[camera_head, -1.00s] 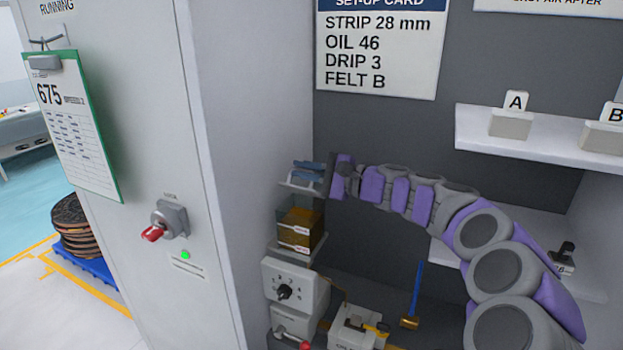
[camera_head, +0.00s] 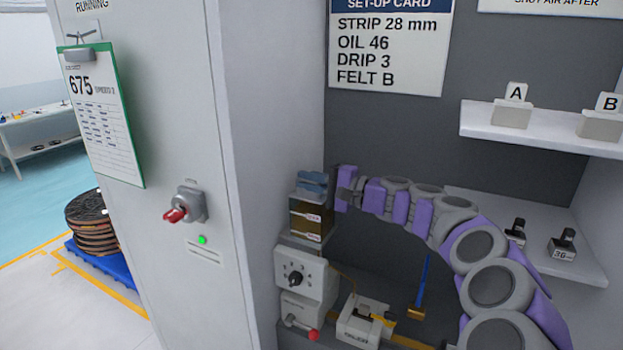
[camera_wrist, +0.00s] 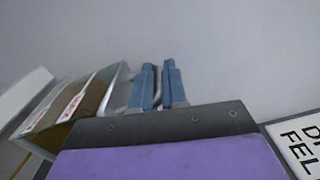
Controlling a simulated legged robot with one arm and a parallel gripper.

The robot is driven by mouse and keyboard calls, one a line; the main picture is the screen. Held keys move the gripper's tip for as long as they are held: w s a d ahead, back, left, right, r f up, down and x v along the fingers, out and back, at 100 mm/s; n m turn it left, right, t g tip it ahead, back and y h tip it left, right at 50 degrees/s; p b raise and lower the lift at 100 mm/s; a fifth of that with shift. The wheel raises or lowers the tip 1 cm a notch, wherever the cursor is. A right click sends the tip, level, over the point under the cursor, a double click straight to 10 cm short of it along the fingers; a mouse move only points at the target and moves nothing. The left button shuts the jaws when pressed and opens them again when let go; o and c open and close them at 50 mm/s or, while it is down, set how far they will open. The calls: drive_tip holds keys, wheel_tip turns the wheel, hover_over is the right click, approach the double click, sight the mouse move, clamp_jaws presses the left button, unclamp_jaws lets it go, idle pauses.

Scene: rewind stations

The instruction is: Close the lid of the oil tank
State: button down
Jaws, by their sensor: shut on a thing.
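The oil tank (camera_head: 308,222) is a small clear box of brown oil with pale labels, on the station's left side beside the cabinet wall. In the wrist view the tank (camera_wrist: 85,103) shows tilted at the left, with a pale rim along its top. My gripper (camera_head: 311,184) is at the tank's top, its blue fingers close together. In the wrist view the fingers (camera_wrist: 159,88) reach past the rim, with a narrow gap between them. They are shut on the lid, which is mostly hidden behind them. I cannot tell whether the lid sits fully flat.
A control box with a black knob (camera_head: 294,278) stands below the tank. A blue-handled brush (camera_head: 419,290) stands to the right. A white shelf (camera_head: 545,130) holds blocks A and B. The grey cabinet (camera_head: 150,150) with a red-handled lock (camera_head: 186,207) borders the left.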

drive_tip(key=shift+f, duration=0.2)
idle(0.3)
drive_tip(key=c, duration=1.6)
unclamp_jaws()
drive_tip(key=shift+o, duration=1)
drive_tip(key=shift+w+a+f, duration=0.1)
drive_tip(key=shift+w, duration=0.05)
drive_tip(key=shift+o, duration=1.2)
drive_tip(key=shift+a, duration=0.1)
drive_tip(key=p+v, duration=0.2)
drive_tip(key=v, duration=1)
